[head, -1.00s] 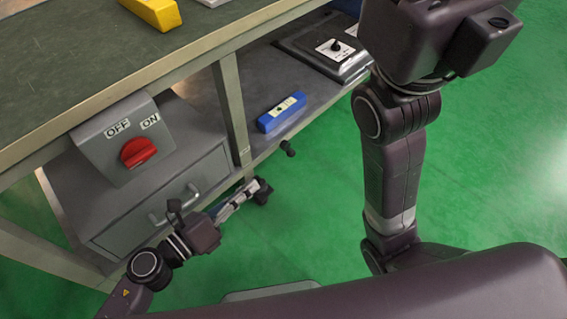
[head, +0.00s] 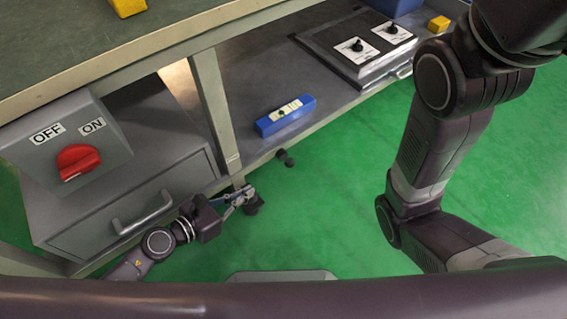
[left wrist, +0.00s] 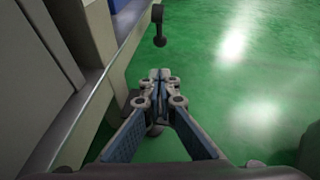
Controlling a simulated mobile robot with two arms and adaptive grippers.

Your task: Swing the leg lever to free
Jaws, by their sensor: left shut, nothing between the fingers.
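A short dark lever with a round black knob (head: 285,157) sticks out at the bench's lower front edge, near a grey bench leg (head: 216,105). In the left wrist view the lever (left wrist: 159,28) hangs ahead of the fingertips, apart from them. My left gripper (head: 243,196) is low by the foot of the leg, its fingers shut and empty; in the left wrist view the fingertips (left wrist: 160,80) meet. A dark piece (head: 254,204) shows right at the fingertips; I cannot tell whether it touches them. My right gripper is out of view.
A grey OFF/ON box with a red knob (head: 78,161) sits above a drawer with a handle (head: 143,212). A blue block (head: 285,115) and a dark plate with knobs (head: 355,45) are on the lower shelf. Green floor (head: 330,190) is clear in front.

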